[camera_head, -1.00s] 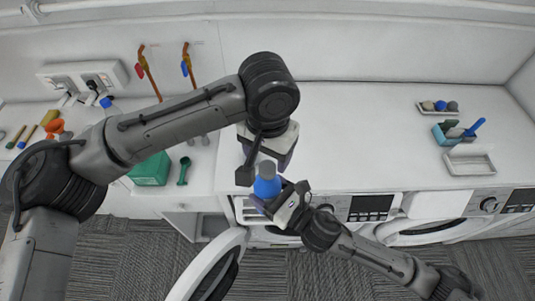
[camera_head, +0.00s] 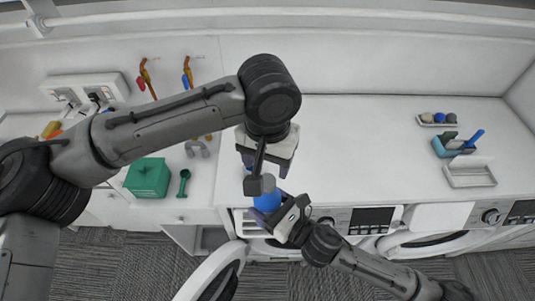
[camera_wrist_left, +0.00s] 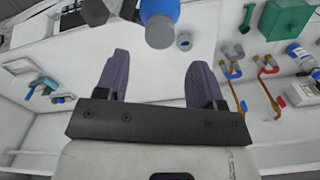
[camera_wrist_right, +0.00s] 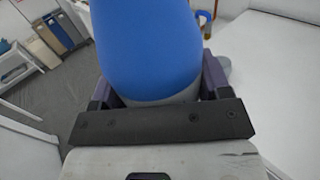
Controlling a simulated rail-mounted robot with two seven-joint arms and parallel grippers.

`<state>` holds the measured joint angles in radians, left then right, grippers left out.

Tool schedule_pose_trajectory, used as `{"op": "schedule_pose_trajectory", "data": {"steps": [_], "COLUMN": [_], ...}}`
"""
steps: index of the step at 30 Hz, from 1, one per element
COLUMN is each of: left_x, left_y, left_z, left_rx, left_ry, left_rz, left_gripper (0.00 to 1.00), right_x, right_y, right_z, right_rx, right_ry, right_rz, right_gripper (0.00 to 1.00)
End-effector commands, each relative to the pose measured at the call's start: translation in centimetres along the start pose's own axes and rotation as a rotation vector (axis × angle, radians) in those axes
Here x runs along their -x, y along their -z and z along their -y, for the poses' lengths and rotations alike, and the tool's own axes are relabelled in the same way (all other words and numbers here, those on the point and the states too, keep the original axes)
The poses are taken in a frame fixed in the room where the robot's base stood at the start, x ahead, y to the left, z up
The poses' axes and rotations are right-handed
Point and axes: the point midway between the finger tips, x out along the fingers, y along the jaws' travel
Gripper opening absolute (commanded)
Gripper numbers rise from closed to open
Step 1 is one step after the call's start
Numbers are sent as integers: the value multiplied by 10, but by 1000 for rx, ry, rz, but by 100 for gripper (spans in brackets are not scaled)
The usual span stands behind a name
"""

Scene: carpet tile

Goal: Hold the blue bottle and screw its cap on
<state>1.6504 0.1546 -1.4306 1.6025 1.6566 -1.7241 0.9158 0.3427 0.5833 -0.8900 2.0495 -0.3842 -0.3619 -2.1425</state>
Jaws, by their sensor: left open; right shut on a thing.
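The blue bottle (camera_head: 266,199) is gripped near the front edge of the counter, with a grey top (camera_head: 268,182) facing up. I cannot tell whether that top is the cap or the bare neck. My right gripper (camera_head: 279,212) is shut on the bottle, whose blue body fills much of the right wrist view (camera_wrist_right: 148,45). My left gripper (camera_head: 266,168) is open and empty, close above the bottle and slightly behind it. In the left wrist view the grey top (camera_wrist_left: 160,32) lies beyond the open fingertips. A small round thing (camera_wrist_left: 184,42) shows beside it, too small to identify.
A green box (camera_head: 148,178) and a green scoop (camera_head: 184,183) are on the left of the counter. A blue caddy (camera_head: 455,146) and white trays (camera_head: 470,175) stand at right. An open washer door (camera_head: 212,272) juts out below. The counter middle is clear.

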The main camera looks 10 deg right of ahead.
Motion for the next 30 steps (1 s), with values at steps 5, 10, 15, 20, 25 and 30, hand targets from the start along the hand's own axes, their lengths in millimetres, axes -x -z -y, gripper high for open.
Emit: {"op": "schedule_pose_trajectory", "data": {"steps": [5, 10, 15, 20, 25, 30], "left_x": [-26, -46, -60, -66, -66, -66], "left_y": [0, 0, 0, 0, 0, 0], "left_z": [0, 0, 0, 0, 0, 0], "left_rx": [0, -1, -1, -1, -1, -1], "left_ry": [0, 0, 0, 0, 0, 0], "left_rz": [1, 1, 0, 0, -1, -1], "left_gripper": [62, 62, 62, 62, 62, 58], "right_x": [0, 0, 0, 0, 0, 0], "right_y": [-1, -1, -1, -1, -1, -1], "right_z": [0, 0, 0, 0, 0, 0], "right_rx": [1, 1, 1, 1, 1, 1], "right_ry": [-1, -1, -1, -1, -1, -1], "right_rz": [3, 3, 3, 3, 3, 3], "right_gripper": [4, 4, 4, 4, 4, 4]}}
